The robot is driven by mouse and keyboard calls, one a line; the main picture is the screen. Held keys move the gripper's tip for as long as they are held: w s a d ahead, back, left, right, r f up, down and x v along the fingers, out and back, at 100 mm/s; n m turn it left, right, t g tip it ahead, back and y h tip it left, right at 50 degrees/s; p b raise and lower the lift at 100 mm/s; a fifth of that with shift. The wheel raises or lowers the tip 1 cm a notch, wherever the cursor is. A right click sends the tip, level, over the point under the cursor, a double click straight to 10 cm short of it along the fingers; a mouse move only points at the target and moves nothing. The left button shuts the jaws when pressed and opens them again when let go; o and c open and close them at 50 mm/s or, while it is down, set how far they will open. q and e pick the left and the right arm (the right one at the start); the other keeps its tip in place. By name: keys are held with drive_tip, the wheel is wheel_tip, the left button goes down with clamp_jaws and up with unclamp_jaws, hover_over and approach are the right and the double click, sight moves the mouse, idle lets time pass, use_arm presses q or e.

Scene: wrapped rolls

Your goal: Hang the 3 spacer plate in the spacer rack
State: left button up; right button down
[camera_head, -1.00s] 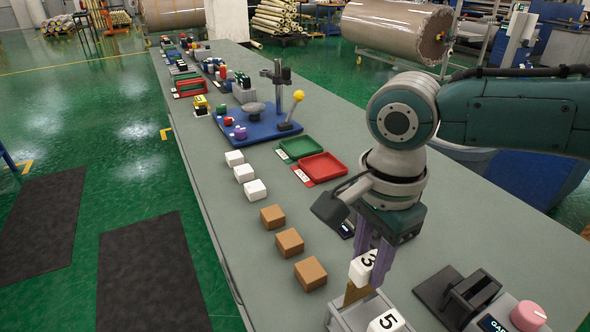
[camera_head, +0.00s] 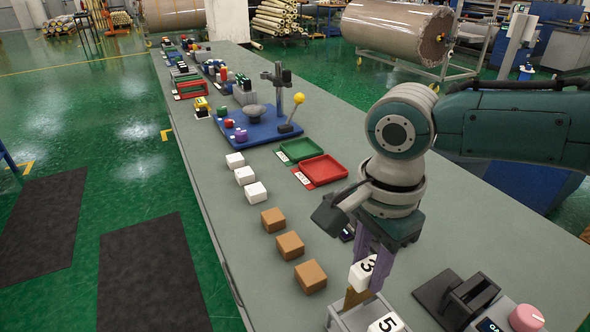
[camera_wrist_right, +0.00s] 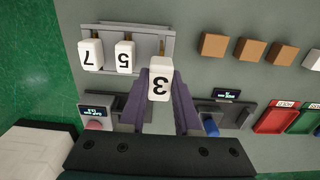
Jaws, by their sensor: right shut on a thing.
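The 3 spacer plate has a white block (camera_head: 361,275) marked 3 and a brass-coloured plate below it. My right gripper (camera_head: 372,258) is shut on the white block with its purple fingers. The block also shows in the right wrist view (camera_wrist_right: 160,82), between the fingertips (camera_wrist_right: 163,76). The grey spacer rack (camera_head: 343,322) is directly below, cut by the bottom edge. The brass part is at the rack's far end; I cannot tell whether it is seated. The 5 plate (camera_wrist_right: 124,55) and 7 plate (camera_wrist_right: 90,54) hang in the rack (camera_wrist_right: 145,29). My left gripper is out of view.
Several brown blocks (camera_head: 290,244) and white blocks (camera_head: 244,175) line the bench left of the rack. Red (camera_head: 322,167) and green (camera_head: 300,149) trays lie farther back.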

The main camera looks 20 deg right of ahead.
drive_tip(key=shift+f+b, duration=1.1)
drive_tip(key=shift+f, duration=0.9)
drive_tip(key=shift+f+b, duration=0.75)
drive_tip(key=shift+f, duration=0.45)
drive_tip(key=c, duration=0.5)
unclamp_jaws()
wheel_tip(320, 180, up, 9)
drive_tip(key=shift+f+p, duration=0.1)
drive_tip(key=shift+p, duration=1)
drive_tip(key=shift+r, duration=0.6)
drive_tip(key=shift+s+a+f, duration=0.1)
